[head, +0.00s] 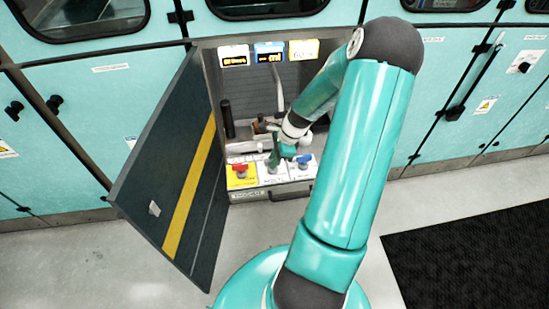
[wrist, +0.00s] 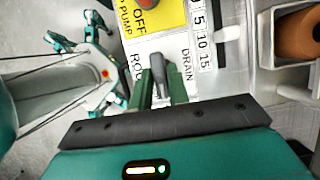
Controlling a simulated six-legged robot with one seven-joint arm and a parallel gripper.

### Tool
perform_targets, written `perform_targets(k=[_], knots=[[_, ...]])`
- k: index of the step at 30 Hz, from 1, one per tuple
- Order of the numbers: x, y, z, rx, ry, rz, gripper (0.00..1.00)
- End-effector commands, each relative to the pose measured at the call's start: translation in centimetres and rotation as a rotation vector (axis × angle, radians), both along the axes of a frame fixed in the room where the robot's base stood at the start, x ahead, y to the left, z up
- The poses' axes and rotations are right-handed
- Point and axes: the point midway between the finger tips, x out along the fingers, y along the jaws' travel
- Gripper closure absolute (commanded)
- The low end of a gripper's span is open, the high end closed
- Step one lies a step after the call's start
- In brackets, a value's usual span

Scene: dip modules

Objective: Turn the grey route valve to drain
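The grey route valve (wrist: 158,72) stands between my gripper's two green fingers (wrist: 160,88) in the wrist view. The fingers are on both sides of its handle, close to it; I cannot tell whether they press on it. The word DRAIN (wrist: 188,64) is printed to the right of the valve, and a partly hidden label starting ROU is to its left. In the head view my gripper (head: 276,158) is down at the middle panel (head: 271,180), between the red and blue knobs, and it hides most of the valve.
A red knob (head: 240,169) on a yellow panel is to the left, a blue knob (head: 303,160) to the right. Lit displays (head: 269,52) hang above. The open cabinet door (head: 165,180) stands to the left of the recess. A brown cylinder (wrist: 298,35) sits in a holder nearby.

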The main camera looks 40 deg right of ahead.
Motion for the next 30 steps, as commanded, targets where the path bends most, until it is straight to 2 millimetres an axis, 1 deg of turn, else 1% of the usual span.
perform_targets(k=[1, 2, 3, 11, 16, 23, 30], knots=[[-0.02, -0.01, 0.01, 0.0, 0.0, 0.0, 0.93], [-0.02, -0.01, 0.01, 0.0, 0.0, 0.0, 0.99], [-0.02, -0.02, 0.01, 0.0, 0.0, 0.0, 1.0], [-0.02, -0.03, 0.02, 0.0, 0.0, 0.013, 1.0], [0.02, -0.03, 0.01, 0.0, 0.001, 0.063, 1.0], [0.14, -0.09, 0.04, -0.002, 0.001, 0.207, 1.0], [0.33, -0.12, 0.07, -0.002, 0.001, 0.425, 1.0]])
